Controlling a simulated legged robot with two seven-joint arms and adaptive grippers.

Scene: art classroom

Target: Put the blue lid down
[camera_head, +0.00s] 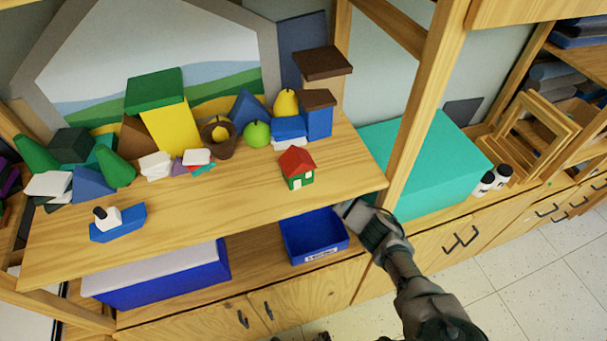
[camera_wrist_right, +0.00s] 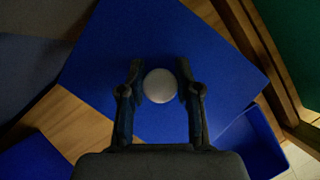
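The blue lid (camera_wrist_right: 210,55) fills the middle of the right wrist view, a flat blue panel with a pale round knob (camera_wrist_right: 159,86). My right gripper (camera_wrist_right: 159,84) has its two fingers closed against opposite sides of the knob. In the head view my right gripper (camera_head: 355,212) reaches in at the right end of the lower shelf, just under the upper shelf board. The lid is not visible there, seemingly hidden by that board. I cannot tell whether the lid touches anything below it. My left gripper is in neither view.
A blue open bin (camera_head: 313,252) stands on the lower shelf beside the gripper; its edge also shows in the wrist view (camera_wrist_right: 262,150). A blue box with a pale top (camera_head: 165,268) is farther left. The upper shelf (camera_head: 210,205) carries several toys. A wooden post (camera_head: 412,120) and teal box (camera_head: 430,170) stand right.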

